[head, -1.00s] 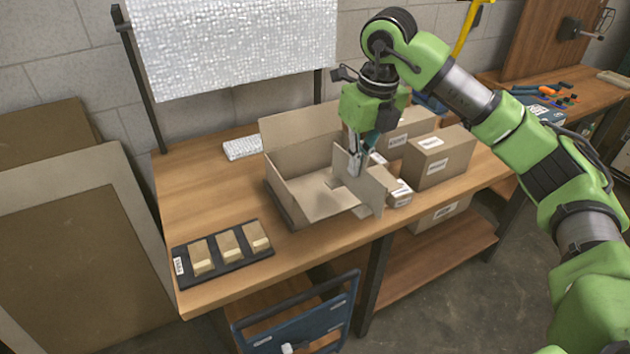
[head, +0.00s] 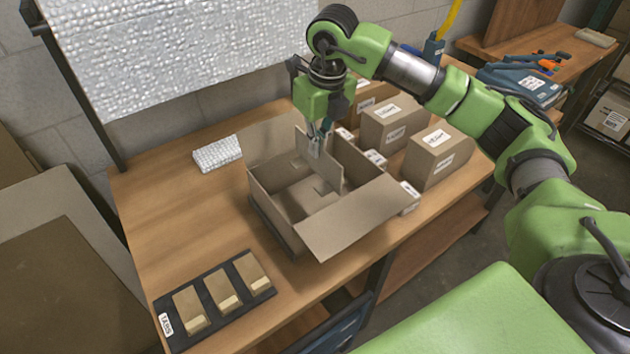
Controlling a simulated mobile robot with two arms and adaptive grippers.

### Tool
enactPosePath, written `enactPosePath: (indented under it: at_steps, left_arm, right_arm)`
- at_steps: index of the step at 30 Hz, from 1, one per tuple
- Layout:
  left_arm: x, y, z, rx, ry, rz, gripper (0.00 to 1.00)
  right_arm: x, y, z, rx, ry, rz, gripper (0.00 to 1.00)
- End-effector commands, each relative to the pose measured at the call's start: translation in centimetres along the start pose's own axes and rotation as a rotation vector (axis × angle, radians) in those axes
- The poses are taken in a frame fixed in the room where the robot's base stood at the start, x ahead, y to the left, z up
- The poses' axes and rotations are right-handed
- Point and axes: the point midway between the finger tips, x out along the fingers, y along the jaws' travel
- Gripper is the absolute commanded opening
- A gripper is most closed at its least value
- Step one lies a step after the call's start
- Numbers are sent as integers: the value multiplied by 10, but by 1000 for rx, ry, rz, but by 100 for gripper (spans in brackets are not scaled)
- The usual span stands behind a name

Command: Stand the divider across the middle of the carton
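The open cardboard carton (head: 277,222) stands on the wooden bench with flaps spread; one large flap (head: 355,217) leans out toward the front right. The divider (head: 307,155) is a flat brown cardboard panel, upright over the carton's opening toward its back part. My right gripper (head: 318,145) is shut on the divider near its upper part, coming from above. The divider's lower part shows against the carton's inside; I cannot tell whether it touches the floor or walls. My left gripper is not in view.
Several labelled boxes (head: 438,158) stand close on the carton's right. A black tray (head: 211,328) with three tan blocks lies at the front left. A white bubbly-textured pad (head: 217,154) lies behind the carton at left. The bench (head: 160,215) left of the carton is clear.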

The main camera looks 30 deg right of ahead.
Motion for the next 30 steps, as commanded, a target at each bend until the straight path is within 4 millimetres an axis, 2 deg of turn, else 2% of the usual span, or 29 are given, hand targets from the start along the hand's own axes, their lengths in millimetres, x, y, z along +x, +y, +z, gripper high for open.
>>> enactPosePath:
  at_steps: [2,4,9,12,15,22,30]
  left_arm:
    - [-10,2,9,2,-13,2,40]
    - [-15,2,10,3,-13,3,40]
    - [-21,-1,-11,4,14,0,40]
    - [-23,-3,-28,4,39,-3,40]
    - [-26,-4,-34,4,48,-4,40]
    - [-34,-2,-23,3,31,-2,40]
    - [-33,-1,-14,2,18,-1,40]
  right_arm:
    - [20,0,-5,0,7,0,0]
    - [38,0,-7,1,6,0,0]
    - [69,0,-11,1,1,0,0]
    - [78,0,-11,2,0,1,0]
    - [87,0,-14,1,3,-1,0]
    - [116,0,-18,0,0,0,0]
    - [119,0,-18,0,-1,0,0]
